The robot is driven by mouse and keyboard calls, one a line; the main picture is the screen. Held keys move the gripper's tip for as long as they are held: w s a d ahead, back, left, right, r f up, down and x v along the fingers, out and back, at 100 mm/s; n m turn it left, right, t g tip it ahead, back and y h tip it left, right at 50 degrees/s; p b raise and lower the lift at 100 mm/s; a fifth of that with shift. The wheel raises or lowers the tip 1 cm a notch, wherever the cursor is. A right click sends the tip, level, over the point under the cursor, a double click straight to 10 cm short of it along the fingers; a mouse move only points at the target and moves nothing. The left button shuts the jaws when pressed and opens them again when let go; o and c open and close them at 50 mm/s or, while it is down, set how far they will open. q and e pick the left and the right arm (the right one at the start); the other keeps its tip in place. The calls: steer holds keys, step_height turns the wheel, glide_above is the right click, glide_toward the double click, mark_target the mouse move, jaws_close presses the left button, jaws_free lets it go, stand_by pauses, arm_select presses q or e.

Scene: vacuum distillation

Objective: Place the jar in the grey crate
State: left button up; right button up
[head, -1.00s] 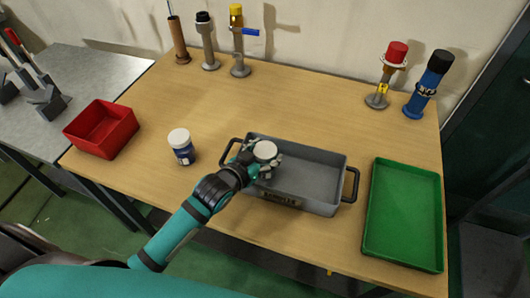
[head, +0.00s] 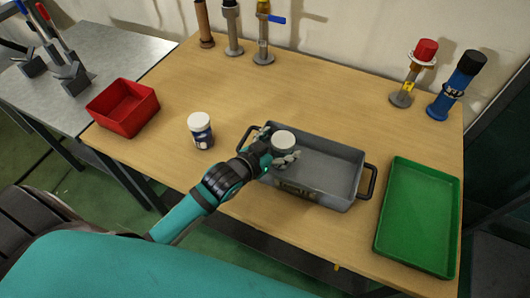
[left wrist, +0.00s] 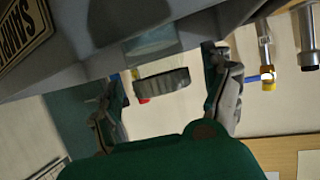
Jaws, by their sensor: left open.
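A jar with a white lid (head: 284,138) stands upright inside the left end of the grey crate (head: 345,200). My left gripper (head: 277,147) reaches over the crate's near left side. Its fingers are open, one on each side of the jar. In the left wrist view the jar's ribbed lid (left wrist: 162,84) lies between the two spread fingers (left wrist: 166,98), with gaps on both sides. The jar's lower part is hidden by the gripper in the head view. My right gripper is not in view.
A red bin (head: 122,108) is at the left, a green tray (head: 420,218) at the right. Several tool-like fittings stand along the back edge.

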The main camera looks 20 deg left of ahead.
arm_select(q)
steer(key=v, duration=1)
steer(key=shift+b, duration=0.4)
steer(key=shift+s, duration=0.1)
